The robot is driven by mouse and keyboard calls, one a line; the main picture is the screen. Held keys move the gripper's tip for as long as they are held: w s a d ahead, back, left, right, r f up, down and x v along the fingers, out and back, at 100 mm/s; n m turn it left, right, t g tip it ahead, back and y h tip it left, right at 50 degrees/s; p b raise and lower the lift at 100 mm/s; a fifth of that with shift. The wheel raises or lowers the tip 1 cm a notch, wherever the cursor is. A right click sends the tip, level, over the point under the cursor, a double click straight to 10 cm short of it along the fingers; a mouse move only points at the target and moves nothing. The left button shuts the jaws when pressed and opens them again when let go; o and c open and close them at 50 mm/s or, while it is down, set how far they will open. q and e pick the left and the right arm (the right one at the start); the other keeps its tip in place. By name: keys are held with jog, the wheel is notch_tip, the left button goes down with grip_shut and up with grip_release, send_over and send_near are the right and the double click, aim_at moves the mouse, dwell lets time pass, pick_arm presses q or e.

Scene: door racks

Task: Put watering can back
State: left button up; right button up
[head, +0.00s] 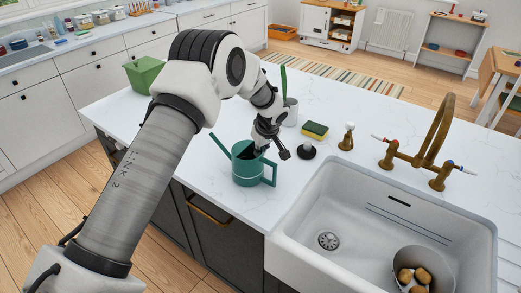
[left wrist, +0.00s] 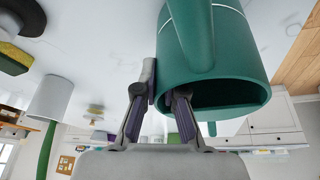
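The teal watering can (head: 246,170) is upright at the counter's front, left of the sink, with its spout to the left and handle to the right. I cannot tell whether its base touches the counter. My left gripper (head: 266,147) is at its open top. In the left wrist view, the can (left wrist: 225,50) appears upside down, and the gripper (left wrist: 164,92) has one finger outside and one inside its rim. The fingers are close together with the can's wall between them. My right gripper is not in view.
A white sink (head: 340,240) with a brass faucet (head: 432,135) lies to the right; a pot with potatoes is in it. A grey cup (head: 291,112), a sponge (head: 315,130) and a dark round-based item (head: 307,151) stand close by. A green bin (head: 143,73) is at the left.

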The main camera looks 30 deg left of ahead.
pick_arm(q)
jog(key=shift+o, duration=0.7)
jog(key=shift+r, duration=0.1)
jog(key=shift+d+r, duration=0.1)
jog(key=shift+r, duration=0.05)
jog(key=b+v, duration=0.3)
jog(key=v, duration=0.8)
jog(key=shift+r, duration=0.4)
jog(key=shift+s+d+f, duration=0.1)
